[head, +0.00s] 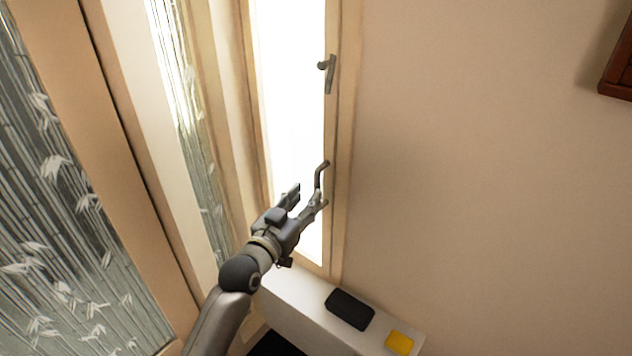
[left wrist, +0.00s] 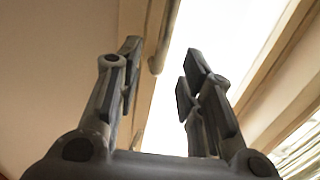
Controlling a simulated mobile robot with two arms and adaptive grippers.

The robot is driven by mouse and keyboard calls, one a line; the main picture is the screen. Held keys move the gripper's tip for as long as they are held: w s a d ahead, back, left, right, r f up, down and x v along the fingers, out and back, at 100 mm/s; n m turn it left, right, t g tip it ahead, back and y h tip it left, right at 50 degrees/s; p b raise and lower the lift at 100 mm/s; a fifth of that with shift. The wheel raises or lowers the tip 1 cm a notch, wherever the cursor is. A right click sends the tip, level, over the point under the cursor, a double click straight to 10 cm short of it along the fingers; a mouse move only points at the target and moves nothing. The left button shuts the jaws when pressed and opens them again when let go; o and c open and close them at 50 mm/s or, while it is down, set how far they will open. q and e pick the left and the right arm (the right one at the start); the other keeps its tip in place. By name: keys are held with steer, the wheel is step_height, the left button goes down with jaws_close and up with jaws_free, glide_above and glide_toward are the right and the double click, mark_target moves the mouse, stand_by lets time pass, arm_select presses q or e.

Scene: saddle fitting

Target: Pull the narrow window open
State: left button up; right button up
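The narrow window (head: 292,90) is a tall, bright pane in a pale wooden frame, upright in the middle of the head view. A grey lever handle (head: 319,176) sits low on its right frame side, and a second grey handle (head: 328,74) sits higher on the same side. My left gripper (head: 308,193) is just below the lower handle, with its fingers spread apart. In the left wrist view, the handle bar (left wrist: 163,40) shows beyond and between the fingertips, nearer the left finger. I cannot tell whether they touch. My right gripper is not in view.
A white ledge (head: 300,310) below the window bears a black box (head: 349,309) and a yellow block (head: 399,342). Wood-framed panels with a bamboo pattern (head: 60,190) stand at left. A bare wall (head: 470,150) fills the right, with a dark red-brown frame (head: 620,75) on it.

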mark_target(316, 185)
arm_select(q)
steer(key=x, duration=0.6)
steer(key=shift+a, duration=0.15)
steer(key=shift+x, duration=0.8)
steer(key=shift+a, duration=0.1)
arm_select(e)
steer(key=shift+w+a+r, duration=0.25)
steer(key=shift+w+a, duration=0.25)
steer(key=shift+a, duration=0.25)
arm_select(q)
steer(key=shift+c, duration=0.2)
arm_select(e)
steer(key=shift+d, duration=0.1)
arm_select(q)
steer(key=shift+f, duration=0.1)
jaws_close()
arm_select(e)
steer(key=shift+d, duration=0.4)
